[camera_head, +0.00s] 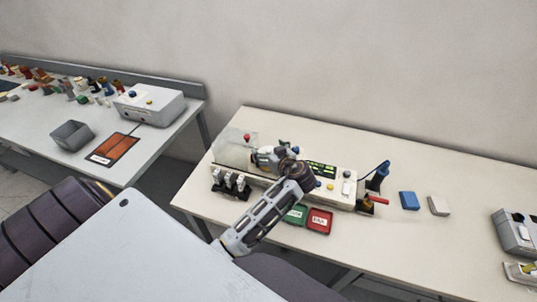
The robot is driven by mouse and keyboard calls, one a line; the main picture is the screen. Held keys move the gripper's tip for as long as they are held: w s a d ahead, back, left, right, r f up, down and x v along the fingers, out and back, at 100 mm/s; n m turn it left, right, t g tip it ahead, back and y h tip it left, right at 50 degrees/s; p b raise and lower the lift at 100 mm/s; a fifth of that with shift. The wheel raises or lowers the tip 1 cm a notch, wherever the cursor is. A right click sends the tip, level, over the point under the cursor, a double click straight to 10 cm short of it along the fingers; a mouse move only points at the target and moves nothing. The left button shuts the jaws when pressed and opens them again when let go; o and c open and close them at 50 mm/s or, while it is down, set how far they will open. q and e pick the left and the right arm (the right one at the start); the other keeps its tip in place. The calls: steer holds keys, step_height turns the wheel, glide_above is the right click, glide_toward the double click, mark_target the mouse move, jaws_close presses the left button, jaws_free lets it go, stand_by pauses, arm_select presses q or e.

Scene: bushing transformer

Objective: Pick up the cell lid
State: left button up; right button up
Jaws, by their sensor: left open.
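A clear, see-through cover (231,148) with a small red knob (247,138) stands at the left end of the tester on the right-hand table. It appears to be the cell lid; its lower edges are hard to make out. My left gripper (258,157) is open beside the right side of this cover, with its fingers pointing left. I cannot tell whether the fingers touch the cover. The gripper and wrist hide part of the tester behind them. My right gripper is not in view.
The tester's panel (325,170) has a lit display and knobs. Green (296,214) and red (319,221) trays lie in front. Blue (409,201) and pale (438,206) blocks lie to the right. Another table (150,165) at left holds a grey box (150,104).

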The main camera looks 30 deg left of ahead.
mark_target(269, 150)
arm_select(q)
steer(key=shift+w+a+f, duration=0.1)
steer(key=shift+a, duration=0.15)
steer(key=shift+c, duration=0.4)
steer(key=c, duration=0.7)
steer(key=shift+r+b, duration=1.1)
steer(key=shift+r, duration=3.9)
